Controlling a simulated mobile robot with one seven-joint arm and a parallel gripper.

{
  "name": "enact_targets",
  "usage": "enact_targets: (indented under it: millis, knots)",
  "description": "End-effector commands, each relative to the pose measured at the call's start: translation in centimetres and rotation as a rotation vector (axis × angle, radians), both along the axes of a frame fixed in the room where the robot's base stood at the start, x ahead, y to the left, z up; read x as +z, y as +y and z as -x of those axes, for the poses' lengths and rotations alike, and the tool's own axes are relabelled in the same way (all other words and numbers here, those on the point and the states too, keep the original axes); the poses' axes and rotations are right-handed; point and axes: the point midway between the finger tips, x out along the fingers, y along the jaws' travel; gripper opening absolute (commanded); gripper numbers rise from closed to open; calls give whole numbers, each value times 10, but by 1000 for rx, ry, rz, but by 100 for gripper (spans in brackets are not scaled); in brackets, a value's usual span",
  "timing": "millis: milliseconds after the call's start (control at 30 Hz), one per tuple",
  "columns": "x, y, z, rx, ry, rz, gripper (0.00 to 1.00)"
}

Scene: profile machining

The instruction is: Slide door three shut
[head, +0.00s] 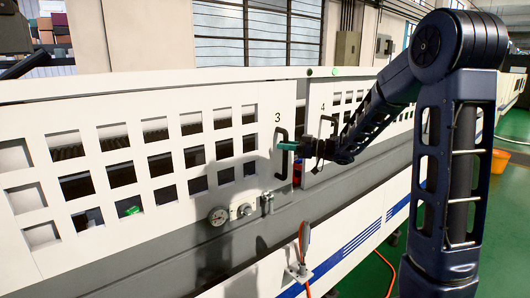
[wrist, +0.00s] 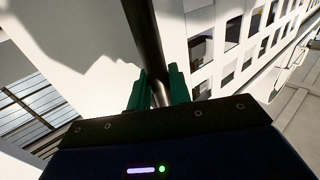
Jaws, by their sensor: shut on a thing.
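Door three (head: 235,170), a white panel with square cut-outs and the number 3, stands on the long machine. Its black upright handle (head: 282,166) is near its right edge. My gripper (head: 287,146) reaches in from the right, and its green fingers are shut on the upper part of the handle. In the wrist view, the handle (wrist: 148,45) is a dark bar running between the two green fingers (wrist: 158,90). A narrow gap shows between door three and door four (head: 320,120); the arm hides part of this area.
Door four has its own black handle (head: 318,160) close to the right of my gripper. A gauge (head: 218,215) and small valves sit below door three. The green floor (head: 365,275) shows at lower right, with an orange bucket (head: 499,161) behind.

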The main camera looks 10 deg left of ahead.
Motion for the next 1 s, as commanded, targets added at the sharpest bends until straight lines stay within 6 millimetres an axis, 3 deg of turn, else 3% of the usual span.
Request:
enact_targets:
  millis: [100, 400, 600, 800, 833, 900, 1000]
  knots:
    - [0, -31, -31, -8, 0, 0, 0]
    - [0, -84, -84, -5, -1, -1, 0]
    - [0, -101, -102, -3, 0, -1, 0]
    - [1, -102, -103, 0, -1, -2, 0]
    - [1, -102, -103, 0, -1, -2, 22]
    - [1, -102, -103, 0, -1, -2, 36]
    - [1, -102, -103, 0, -1, -1, 39]
